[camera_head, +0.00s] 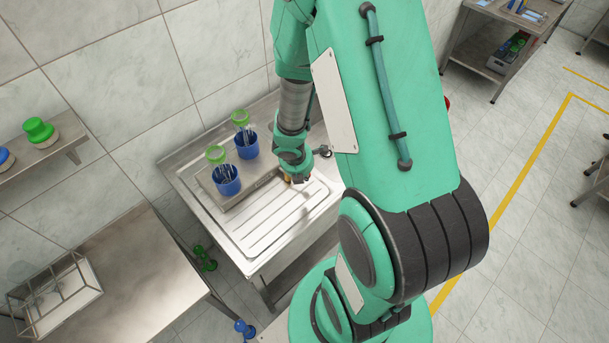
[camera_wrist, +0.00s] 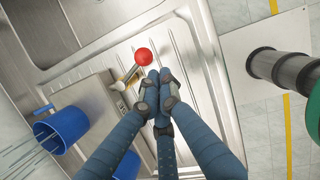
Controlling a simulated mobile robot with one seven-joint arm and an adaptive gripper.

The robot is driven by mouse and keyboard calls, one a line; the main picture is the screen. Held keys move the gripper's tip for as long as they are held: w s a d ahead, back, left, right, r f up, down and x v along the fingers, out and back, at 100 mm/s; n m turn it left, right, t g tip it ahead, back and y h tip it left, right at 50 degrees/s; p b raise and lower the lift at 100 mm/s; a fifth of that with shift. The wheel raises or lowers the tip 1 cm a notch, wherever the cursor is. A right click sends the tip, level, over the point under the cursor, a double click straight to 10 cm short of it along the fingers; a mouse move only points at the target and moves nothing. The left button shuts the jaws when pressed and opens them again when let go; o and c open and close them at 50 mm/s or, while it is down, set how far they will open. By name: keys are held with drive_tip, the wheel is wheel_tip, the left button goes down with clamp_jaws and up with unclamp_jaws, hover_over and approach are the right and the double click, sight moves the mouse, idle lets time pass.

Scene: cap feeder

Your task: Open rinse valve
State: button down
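The rinse valve shows in the wrist view as a metal lever (camera_wrist: 131,73) with a red ball knob (camera_wrist: 143,57), on a small brass and grey body (camera_wrist: 119,88) at the sink unit. The lever slants up and right from the body. My gripper (camera_wrist: 158,88) has its three blue fingers drawn together, with the tips right beside the knob and lever. I see nothing between the tips; whether they touch the knob I cannot tell. In the head view my gripper (camera_head: 299,178) is low over the sink unit, and the red knob is hidden there.
The steel sink unit (camera_head: 263,236) has a ribbed drainboard. Two blue cups (camera_head: 227,181) (camera_head: 247,147) with green-topped tools stand left of my gripper. A shelf (camera_head: 50,155) with a green-capped jar is on the left wall. A steel table (camera_head: 140,275) stands at lower left.

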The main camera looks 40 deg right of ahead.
drive_tip(key=p+v, duration=0.5)
drive_tip(key=v, duration=0.1)
drive_tip(key=shift+r, duration=0.4)
